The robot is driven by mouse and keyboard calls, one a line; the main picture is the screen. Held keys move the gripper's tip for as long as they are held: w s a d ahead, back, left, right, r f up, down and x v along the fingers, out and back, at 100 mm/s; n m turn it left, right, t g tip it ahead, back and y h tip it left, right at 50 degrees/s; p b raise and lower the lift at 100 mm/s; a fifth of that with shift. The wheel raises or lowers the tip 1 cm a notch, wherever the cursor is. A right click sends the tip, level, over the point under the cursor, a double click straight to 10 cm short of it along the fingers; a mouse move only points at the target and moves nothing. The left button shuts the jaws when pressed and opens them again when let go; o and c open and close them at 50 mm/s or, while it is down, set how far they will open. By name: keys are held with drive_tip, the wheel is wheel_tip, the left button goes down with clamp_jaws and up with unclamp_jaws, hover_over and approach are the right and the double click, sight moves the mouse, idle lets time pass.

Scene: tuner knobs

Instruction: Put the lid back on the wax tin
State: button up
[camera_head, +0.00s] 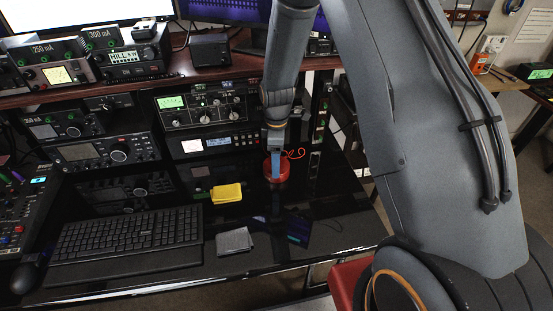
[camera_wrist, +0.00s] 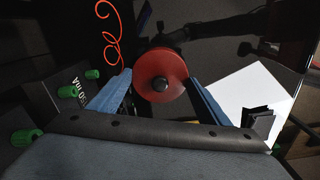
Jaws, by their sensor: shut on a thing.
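A red round lid (camera_wrist: 160,75) with a small dark knob at its centre lies between my fingertips in the wrist view. My gripper (camera_wrist: 160,88) is shut on it, with one blue-backed finger on each side. In the head view my gripper (camera_head: 276,164) points down at the black desk, and red round sides (camera_head: 283,175) show around its fingers. I cannot tell whether these sides are the lid alone or the lid over the tin. No separate wax tin can be made out in either view.
A thin red cable (camera_head: 296,154) curls just behind the gripper. Stacked radio units (camera_head: 205,145) stand close behind and left. The desk to the right looks clear.

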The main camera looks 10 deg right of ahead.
drive_tip(key=o, duration=1.3)
drive_tip(key=shift+r, duration=0.15)
drive_tip(key=shift+r+p, duration=2.1)
drive_tip(key=shift+r, duration=1.3)
clamp_jaws()
